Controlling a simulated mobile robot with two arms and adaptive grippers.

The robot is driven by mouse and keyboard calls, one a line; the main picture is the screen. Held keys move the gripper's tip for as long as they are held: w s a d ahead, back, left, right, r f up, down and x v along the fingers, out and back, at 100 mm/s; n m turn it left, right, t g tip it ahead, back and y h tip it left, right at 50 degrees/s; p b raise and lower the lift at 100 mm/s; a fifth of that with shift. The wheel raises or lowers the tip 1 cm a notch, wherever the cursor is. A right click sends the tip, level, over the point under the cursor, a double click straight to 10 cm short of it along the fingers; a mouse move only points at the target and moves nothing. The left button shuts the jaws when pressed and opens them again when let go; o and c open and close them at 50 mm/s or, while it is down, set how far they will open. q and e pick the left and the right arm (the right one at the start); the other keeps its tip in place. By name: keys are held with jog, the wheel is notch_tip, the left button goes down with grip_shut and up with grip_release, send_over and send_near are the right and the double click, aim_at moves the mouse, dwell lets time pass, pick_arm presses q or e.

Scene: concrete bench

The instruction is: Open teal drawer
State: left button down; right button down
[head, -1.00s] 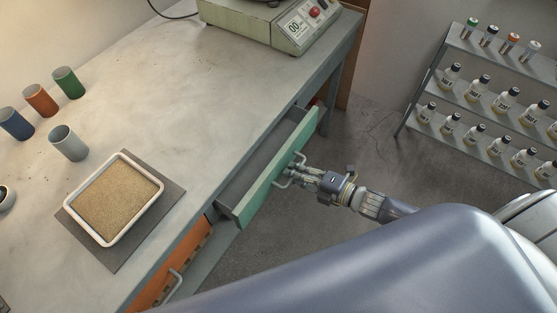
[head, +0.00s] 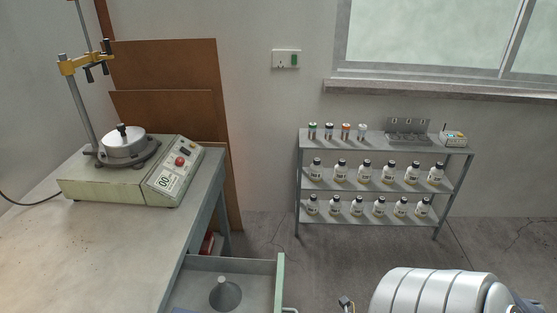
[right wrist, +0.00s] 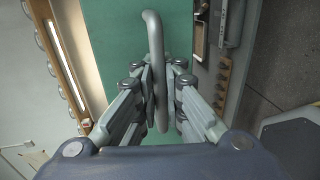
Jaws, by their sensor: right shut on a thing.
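The teal drawer (head: 280,285) stands pulled out from under the bench, its grey inside showing at the bottom of the head view. My right gripper (right wrist: 158,85) is shut on this handle. In the head view only the handle's edge (head: 289,310) shows at the bottom. My left gripper is in neither current view.
The bench (head: 130,245) carries a pale green device (head: 120,185) with a stand. A shelf rack (head: 385,188) with several bottles stands against the wall. Open floor lies between the drawer and the rack.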

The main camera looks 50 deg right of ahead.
jog(key=shift+s+d+r, duration=0.1)
jog(key=shift+s+d, duration=0.2)
jog(key=c, duration=1.7)
grip_release()
jog(key=v, duration=1.2)
